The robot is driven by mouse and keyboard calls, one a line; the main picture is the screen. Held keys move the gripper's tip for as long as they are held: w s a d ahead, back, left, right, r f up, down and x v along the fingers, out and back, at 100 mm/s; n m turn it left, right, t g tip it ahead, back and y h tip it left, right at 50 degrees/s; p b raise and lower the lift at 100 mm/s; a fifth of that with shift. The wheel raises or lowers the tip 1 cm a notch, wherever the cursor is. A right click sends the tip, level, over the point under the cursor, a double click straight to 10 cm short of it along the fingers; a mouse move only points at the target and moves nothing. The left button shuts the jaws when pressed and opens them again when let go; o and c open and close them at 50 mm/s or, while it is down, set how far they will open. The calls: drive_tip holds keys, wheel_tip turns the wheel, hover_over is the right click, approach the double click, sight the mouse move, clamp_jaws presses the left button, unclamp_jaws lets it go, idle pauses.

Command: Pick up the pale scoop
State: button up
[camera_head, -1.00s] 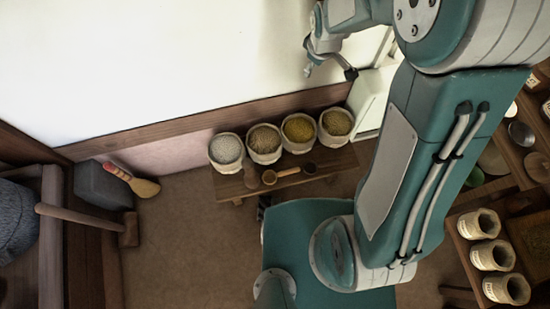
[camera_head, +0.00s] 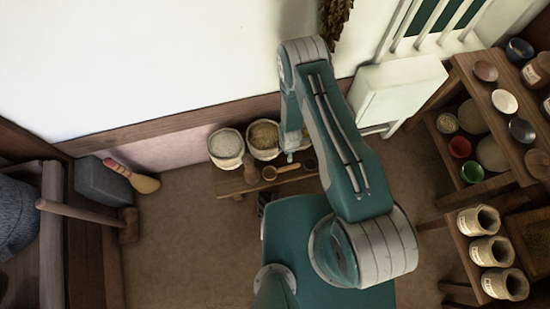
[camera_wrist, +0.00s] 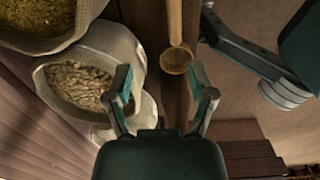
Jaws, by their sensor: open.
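The pale scoop (camera_head: 269,173) lies on a low wooden bench (camera_head: 232,188) in front of the grain sacks. In the wrist view its round bowl (camera_wrist: 176,62) is just ahead of my fingertips, and its pale handle runs to the top edge. My gripper (camera_wrist: 165,88) is open and empty, its two fingers on either side of the bowl in the picture, apart from it. In the head view my gripper is small and mostly hidden by my arm, above the bench. How high it is over the scoop I cannot tell.
Open grain sacks (camera_head: 226,148) stand along the bench's back; one with pale grain (camera_wrist: 78,86) is close to my left finger in the wrist view. Shelves with bowls are far right.

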wheel_tip(320, 180, down, 3)
drive_tip(key=s, duration=0.2)
hover_over(286, 168)
drive_tip(key=shift+n, duration=0.4)
drive_tip(key=f, duration=0.4)
drive_tip(key=shift+s+d+f, duration=0.1)
drive_tip(key=shift+d+f, duration=0.15)
drive_tip(key=shift+a+f, duration=0.1)
drive_tip(key=shift+f, duration=3.05)
clamp_jaws()
